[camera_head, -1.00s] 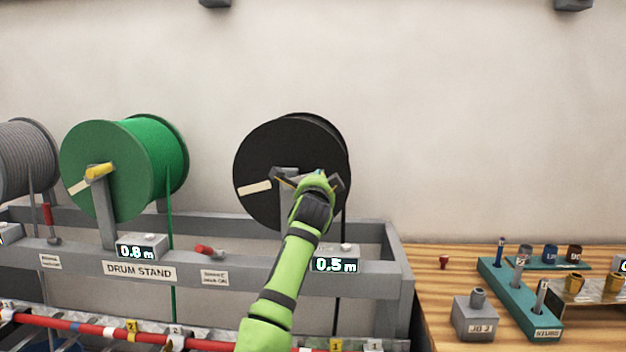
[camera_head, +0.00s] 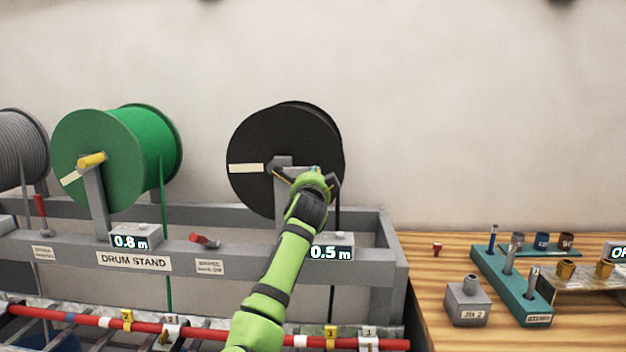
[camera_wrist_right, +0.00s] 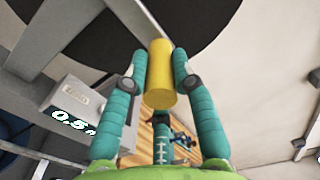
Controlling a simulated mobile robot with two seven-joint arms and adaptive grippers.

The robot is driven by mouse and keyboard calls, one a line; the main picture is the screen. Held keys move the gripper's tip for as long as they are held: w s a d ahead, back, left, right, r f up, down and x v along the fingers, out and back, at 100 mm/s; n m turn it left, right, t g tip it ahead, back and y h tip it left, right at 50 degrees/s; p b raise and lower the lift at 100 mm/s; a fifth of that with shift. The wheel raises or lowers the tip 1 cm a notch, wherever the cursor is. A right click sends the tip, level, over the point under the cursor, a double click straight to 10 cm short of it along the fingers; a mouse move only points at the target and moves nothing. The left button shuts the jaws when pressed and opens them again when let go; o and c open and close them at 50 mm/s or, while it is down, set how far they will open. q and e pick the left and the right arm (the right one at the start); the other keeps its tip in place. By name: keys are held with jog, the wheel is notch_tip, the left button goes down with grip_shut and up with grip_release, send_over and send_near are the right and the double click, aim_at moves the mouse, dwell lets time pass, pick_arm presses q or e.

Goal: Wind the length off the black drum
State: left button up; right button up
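The black drum (camera_head: 262,145) sits on the drum stand with a pale strip on its face, now about level. Its counter (camera_head: 331,249) reads 0.5 m and also shows in the right wrist view (camera_wrist_right: 78,110). A black length hangs from the drum's right side, partly behind the stand. My right gripper (camera_head: 305,177) is in front of the drum and hides its crank handle in the head view. In the right wrist view, the gripper's teal fingers (camera_wrist_right: 160,68) are closed on both sides of the yellow crank handle (camera_wrist_right: 160,85). My left gripper is not in view.
A green drum (camera_head: 90,160) with a 0.8 m counter (camera_head: 130,240) and a grey drum (camera_head: 18,150) stand to the left. A red cable (camera_head: 70,320) crosses the front. A wooden bench (camera_head: 425,290) with tools and fittings stands at right.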

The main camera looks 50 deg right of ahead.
jog(key=o, duration=0.3)
jog(key=shift+f, duration=0.3)
jog(key=shift+s+d+r, duration=0.1)
jog(key=shift+d, duration=0.05)
jog(key=shift+s+a, duration=0.15)
jog(key=shift+a, duration=0.25)
jog(key=shift+v, duration=3.35)
jog(key=shift+s+d, duration=0.1)
jog(key=shift+s, duration=0.05)
